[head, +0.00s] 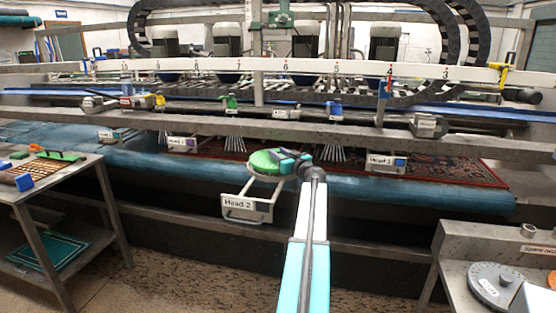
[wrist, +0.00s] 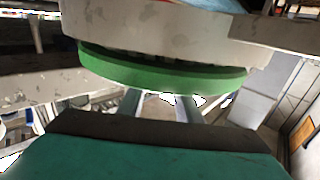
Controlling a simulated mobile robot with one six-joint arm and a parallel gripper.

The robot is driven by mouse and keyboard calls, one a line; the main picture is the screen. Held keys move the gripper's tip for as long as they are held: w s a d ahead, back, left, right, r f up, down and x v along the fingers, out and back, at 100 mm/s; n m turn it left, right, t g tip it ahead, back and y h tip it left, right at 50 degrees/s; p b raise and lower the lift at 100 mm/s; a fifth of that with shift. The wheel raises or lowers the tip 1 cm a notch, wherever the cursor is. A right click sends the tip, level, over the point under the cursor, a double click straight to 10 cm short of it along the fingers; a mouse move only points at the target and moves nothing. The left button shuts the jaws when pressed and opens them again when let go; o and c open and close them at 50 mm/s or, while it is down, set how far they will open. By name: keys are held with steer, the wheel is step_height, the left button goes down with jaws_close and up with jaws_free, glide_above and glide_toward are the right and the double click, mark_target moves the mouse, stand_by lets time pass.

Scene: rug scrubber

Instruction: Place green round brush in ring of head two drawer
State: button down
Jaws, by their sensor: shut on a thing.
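The green round brush (head: 266,162) is over the ring of the pulled-out Head 2 drawer (head: 247,207), its green face up in the head view. My gripper (head: 298,164) comes in from the right and is shut on the brush's near side. In the wrist view, which looks upside down, the green disc (wrist: 165,70) lies flat along a pale grey curved rim (wrist: 170,32). A thin dark gap shows between them at the left. The fingers (wrist: 160,104) reach the green edge. I cannot tell whether the brush is fully seated, as the ring's inside is hidden.
The Head 3 drawer (head: 386,163) is to the right under the beam. A table (head: 28,190) with brushes and tools stands at left. A grey bench (head: 480,245) with a round disc (head: 497,285) is at right. A long beam (head: 250,125) runs behind the drawer.

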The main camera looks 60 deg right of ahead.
steer(key=shift+f, duration=1)
steer(key=shift+f, duration=0.1)
steer(key=c, duration=1.3)
jaws_free()
steer(key=shift+f, duration=0.1)
steer(key=b+v, duration=0.2)
steer(key=v, duration=1)
steer(key=shift+s, duration=0.1)
